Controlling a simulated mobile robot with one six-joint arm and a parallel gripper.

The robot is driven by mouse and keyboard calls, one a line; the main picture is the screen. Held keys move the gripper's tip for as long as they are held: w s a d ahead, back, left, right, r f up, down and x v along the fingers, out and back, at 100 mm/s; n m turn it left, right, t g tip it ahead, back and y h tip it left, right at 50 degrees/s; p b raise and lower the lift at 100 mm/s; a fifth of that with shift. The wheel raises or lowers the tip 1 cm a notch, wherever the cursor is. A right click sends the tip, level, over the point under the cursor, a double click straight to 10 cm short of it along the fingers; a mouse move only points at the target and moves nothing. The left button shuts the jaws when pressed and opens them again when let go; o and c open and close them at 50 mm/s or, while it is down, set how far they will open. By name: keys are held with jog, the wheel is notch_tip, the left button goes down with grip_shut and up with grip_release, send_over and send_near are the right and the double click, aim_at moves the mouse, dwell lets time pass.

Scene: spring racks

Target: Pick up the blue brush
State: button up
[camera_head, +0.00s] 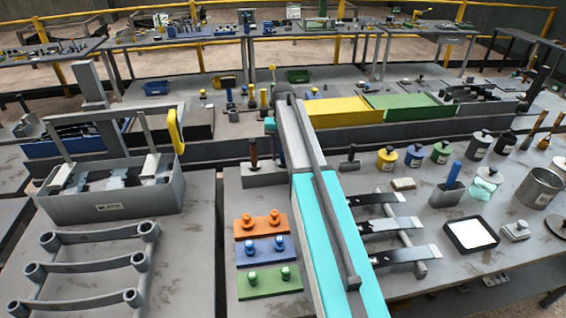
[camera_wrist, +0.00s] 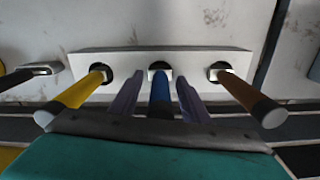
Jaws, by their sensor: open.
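The blue brush (camera_wrist: 160,95) stands in the middle slot of a pale grey block (camera_wrist: 120,58) in the wrist view. My gripper (camera_wrist: 157,97) is open, with one purple-grey finger on each side of the blue handle. The fingers look apart from the handle, though contact cannot be told for sure. In the head view the block (camera_head: 262,174) is partly covered by my arm, which hides the blue brush and the fingers.
A yellow-handled brush (camera_wrist: 80,92) and a brown-handled one (camera_wrist: 245,95) stand close on either side. A hammer-like tool (camera_head: 349,158) lies right of my arm. A grey cup (camera_head: 445,195) with another blue handle and several small pots stand farther right.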

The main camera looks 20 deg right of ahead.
dwell(0.5)
grip_shut()
jog(key=shift+r, duration=0.15)
jog(key=shift+r+b, duration=1.5)
jog(key=shift+r, duration=3.4)
